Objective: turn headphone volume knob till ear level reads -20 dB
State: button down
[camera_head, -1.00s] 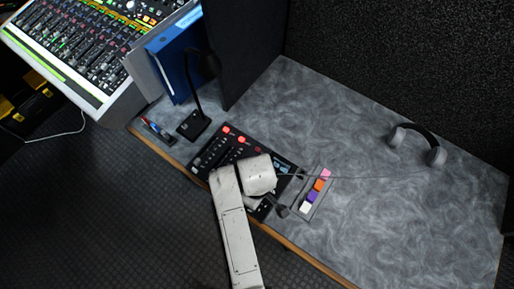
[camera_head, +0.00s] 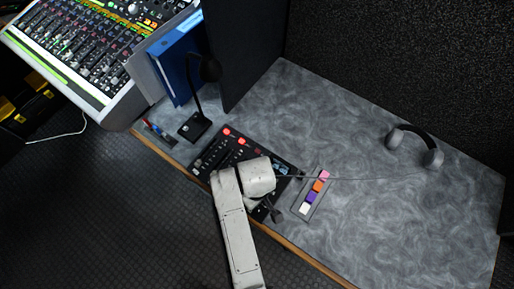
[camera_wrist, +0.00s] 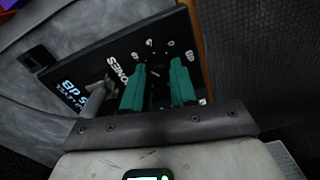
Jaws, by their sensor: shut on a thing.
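The black control panel (camera_head: 225,152) lies on the grey desk, with lit red buttons on its left part. My gripper (camera_wrist: 160,68) points down at the panel beside white lettering ending in "ONES". Its two teal fingers are shut on the headphone volume knob, which is mostly hidden between them. The ear level readout (camera_wrist: 72,102), in pale blue letters, shows "dB" at the wrist view's left; its number is cut off or unclear. In the head view the readout (camera_head: 282,170) is too small to read, and my arm hides the knob.
A grey plug (camera_wrist: 97,98) stands in the panel close to the left finger. A strip of coloured blocks (camera_head: 312,195) lies right of the panel. Headphones (camera_head: 431,157) rest further right, with a thin cable towards the panel.

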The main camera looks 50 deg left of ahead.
jog(key=m+p, duration=0.1)
jog(key=m, duration=0.2)
jog(key=shift+r+p, duration=0.15)
jog(key=shift+p, duration=0.15)
jog(key=shift+m+p, duration=0.5)
jog(key=shift+m, duration=1.3)
jog(key=c, duration=0.9)
grip_release()
notch_tip(320, 180, up, 11)
jog(key=shift+f, duration=0.2)
